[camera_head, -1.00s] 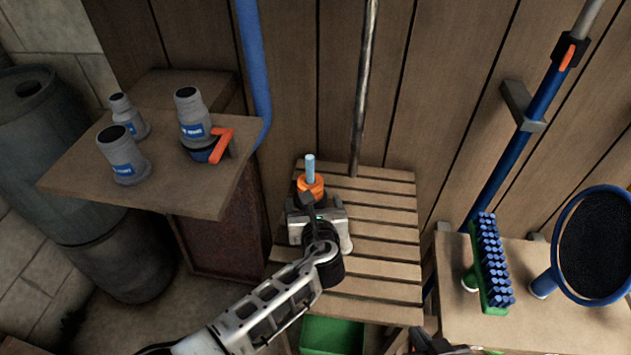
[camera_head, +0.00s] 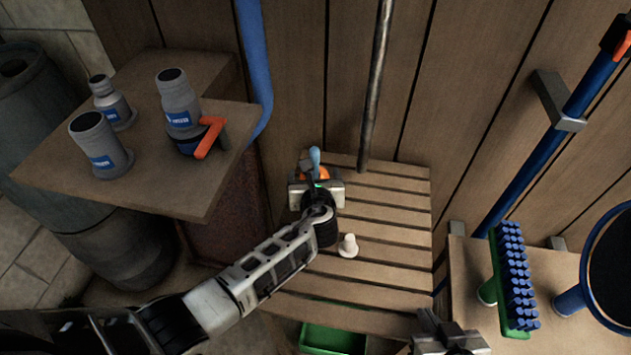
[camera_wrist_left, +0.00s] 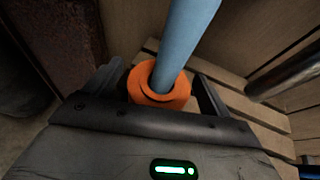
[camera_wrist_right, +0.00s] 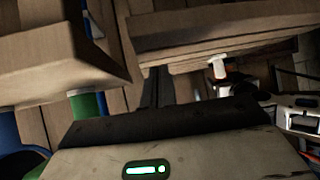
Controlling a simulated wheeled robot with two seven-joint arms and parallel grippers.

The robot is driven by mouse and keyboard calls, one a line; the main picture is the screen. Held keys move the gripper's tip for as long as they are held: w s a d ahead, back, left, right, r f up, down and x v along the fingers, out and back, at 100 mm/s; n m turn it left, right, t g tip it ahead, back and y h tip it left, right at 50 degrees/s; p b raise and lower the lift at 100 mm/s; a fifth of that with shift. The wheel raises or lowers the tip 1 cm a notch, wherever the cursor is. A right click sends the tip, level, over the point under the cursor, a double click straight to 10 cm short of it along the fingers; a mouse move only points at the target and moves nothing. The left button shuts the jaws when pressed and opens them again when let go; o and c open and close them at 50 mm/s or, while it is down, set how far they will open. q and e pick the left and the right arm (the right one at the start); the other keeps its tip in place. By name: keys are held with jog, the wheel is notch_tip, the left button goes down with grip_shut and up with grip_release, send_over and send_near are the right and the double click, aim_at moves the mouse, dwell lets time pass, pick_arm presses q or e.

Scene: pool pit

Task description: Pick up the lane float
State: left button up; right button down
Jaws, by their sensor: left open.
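The lane float looks to be the orange ring-shaped piece (camera_head: 316,173) with a light-blue rod (camera_head: 315,156) standing up through it, at the back left of the slatted table. In the left wrist view the orange float (camera_wrist_left: 170,98) sits between the spread fingers, with the blue rod (camera_wrist_left: 183,45) rising from its middle. My left gripper (camera_head: 317,183) is open around the float; contact cannot be made out. Its hand hides the float's lower part. My right gripper (camera_head: 445,335) is low at the picture's bottom, and its fingers (camera_wrist_right: 156,88) look closed together and empty.
A slatted wooden table (camera_head: 390,225) carries a small white peg (camera_head: 348,246). A metal pole (camera_head: 377,85) stands behind. A left shelf (camera_head: 150,190) holds grey fittings. A right shelf (camera_head: 470,270) holds a green brush (camera_head: 513,280) and a blue-rimmed net (camera_head: 610,265). A green crate (camera_head: 332,340) is below.

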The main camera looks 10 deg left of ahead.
pick_arm(q)
jog(key=shift+s+r, duration=0.1)
jog(key=shift+s, duration=0.05)
pick_arm(e)
jog(key=shift+s+r, duration=0.1)
jog(key=shift+s, duration=0.05)
pick_arm(q)
jog(key=c, duration=0.4)
pick_arm(e)
jog(key=shift+s, duration=0.15)
pick_arm(q)
jog(key=c, duration=0.7)
pick_arm(e)
jog(key=shift+f, duration=0.2)
jog(key=shift+d, duration=0.1)
pick_arm(q)
jog(key=shift+r+p, duration=0.3)
jog(key=shift+r, duration=0.3)
pick_arm(e)
jog(key=shift+r, duration=0.15)
pick_arm(q)
notch_tip(320, 180, up, 16)
jog(key=shift+p, duration=1.25)
pick_arm(e)
jog(key=shift+s+d+r, duration=0.15)
jog(key=shift+d+r, duration=0.2)
jog(key=shift+r, duration=0.1)
pick_arm(q)
jog(key=shift+r, duration=0.45)
